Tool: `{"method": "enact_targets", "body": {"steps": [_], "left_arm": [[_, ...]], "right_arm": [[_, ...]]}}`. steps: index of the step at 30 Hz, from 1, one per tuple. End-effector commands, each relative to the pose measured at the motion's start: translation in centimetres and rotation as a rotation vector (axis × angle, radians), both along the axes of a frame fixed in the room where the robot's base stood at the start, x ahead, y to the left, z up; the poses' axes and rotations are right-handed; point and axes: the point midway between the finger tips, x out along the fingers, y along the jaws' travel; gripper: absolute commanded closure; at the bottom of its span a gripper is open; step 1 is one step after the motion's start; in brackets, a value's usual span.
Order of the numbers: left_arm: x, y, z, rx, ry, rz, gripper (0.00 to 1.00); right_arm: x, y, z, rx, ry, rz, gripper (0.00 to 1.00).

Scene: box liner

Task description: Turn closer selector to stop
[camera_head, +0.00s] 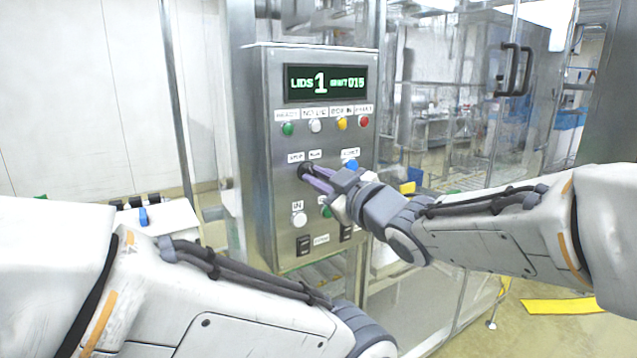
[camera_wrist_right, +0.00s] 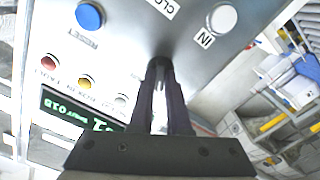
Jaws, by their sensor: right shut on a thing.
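The closer selector, a dark knob (camera_head: 303,170), sits on the front of a grey metal control box (camera_head: 259,150), under two small labels that seem to read STOP and RUN. My right gripper (camera_head: 309,178) is at the knob, its two fingers shut on it. In the right wrist view the gripper (camera_wrist_right: 159,72) reaches the panel below a partly hidden label starting "CLO". The fingers cover most of the knob, so its pointing direction cannot be told. My left arm comes in low at the left; its gripper is out of the frame.
A display (camera_head: 326,83) reads LIDS 1 and a second number. Green, white, yellow and red lamps sit below it. A blue button (camera_head: 350,165) is close to my right gripper, and a white button (camera_head: 298,218) is below. Clear guard panels stand behind the box.

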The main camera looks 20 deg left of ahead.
Motion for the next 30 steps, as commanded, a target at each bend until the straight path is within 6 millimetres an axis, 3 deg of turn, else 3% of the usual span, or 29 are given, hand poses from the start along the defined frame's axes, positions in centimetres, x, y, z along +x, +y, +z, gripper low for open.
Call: {"method": "enact_targets", "body": {"steps": [11,12,14,24,30], "left_arm": [[0.0,0.0,0.0,0.000,0.000,0.000,1.00],[0.0,0.0,0.0,0.000,0.000,0.000,1.00],[0.0,0.0,0.0,0.000,0.000,0.000,1.00],[0.0,0.0,-0.1,0.000,0.000,0.000,1.00],[0.0,0.0,-0.8,0.000,0.000,0.000,1.00]], "right_arm": [[0.1,-0.1,0.1,-0.003,-0.005,-0.003,1.00],[0.1,-0.1,0.1,-0.003,-0.005,-0.003,0.74],[0.1,-0.1,0.1,-0.004,-0.005,-0.002,0.55],[-0.1,-0.2,0.0,-0.003,-0.004,-0.001,0.55],[-1.7,-2.3,-0.1,-0.002,-0.006,-0.003,0.55]]}}
